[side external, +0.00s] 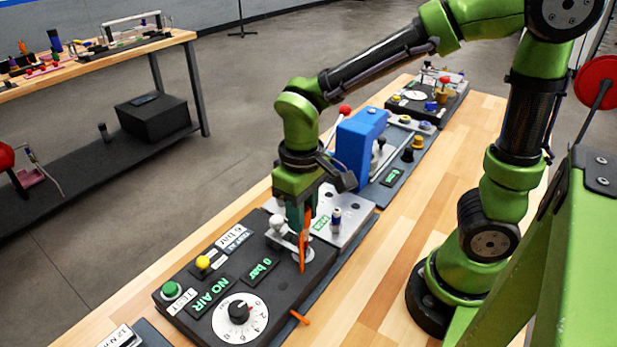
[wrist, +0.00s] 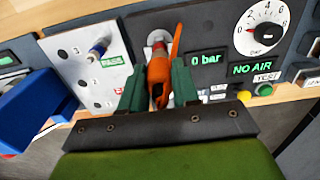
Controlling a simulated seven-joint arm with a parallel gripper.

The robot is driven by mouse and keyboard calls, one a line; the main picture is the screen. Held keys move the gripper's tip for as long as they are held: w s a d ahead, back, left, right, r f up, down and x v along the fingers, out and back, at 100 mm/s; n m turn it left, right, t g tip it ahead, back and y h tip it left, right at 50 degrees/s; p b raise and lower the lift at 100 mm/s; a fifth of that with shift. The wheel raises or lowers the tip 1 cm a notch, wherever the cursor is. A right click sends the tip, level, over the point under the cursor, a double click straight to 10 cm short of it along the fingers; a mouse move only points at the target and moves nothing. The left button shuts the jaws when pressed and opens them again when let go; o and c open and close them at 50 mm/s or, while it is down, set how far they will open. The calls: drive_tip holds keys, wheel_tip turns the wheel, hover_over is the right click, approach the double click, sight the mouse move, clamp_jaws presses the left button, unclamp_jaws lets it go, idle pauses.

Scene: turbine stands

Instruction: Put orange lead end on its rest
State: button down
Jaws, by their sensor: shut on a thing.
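The orange lead end (wrist: 158,72) is between the two green fingers of my gripper (wrist: 158,90) in the wrist view. In the side view my gripper (side external: 300,222) is shut on it, low over the black test panel, and the orange lead (side external: 303,250) hangs down at the fingers. A pale grey fitting with a rounded top (side external: 282,232) stands right beside the fingers. In the wrist view a white part (wrist: 158,38) shows behind the orange end. I cannot tell whether the orange end touches either. An orange piece (side external: 299,317) sticks out at the panel's near edge.
The black panel (side external: 190,310) carries a dial (side external: 239,317), a green button (side external: 171,290), a yellow knob (side external: 203,262) and displays reading "0 bar" and "NO AIR". A metal plate with a blue-topped pin (side external: 335,220) and a blue block (side external: 358,145) stand close behind my gripper.

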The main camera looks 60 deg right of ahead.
drive_tip(key=shift+r, duration=0.65)
drive_tip(key=shift+r, duration=0.85)
drive_tip(key=s+a+f, duration=0.2)
drive_tip(key=a, duration=0.6)
hover_over(283, 286)
drive_tip(key=shift+f, duration=2.3)
drive_tip(key=shift+f, duration=1)
drive_tip(key=shift+f, duration=0.25)
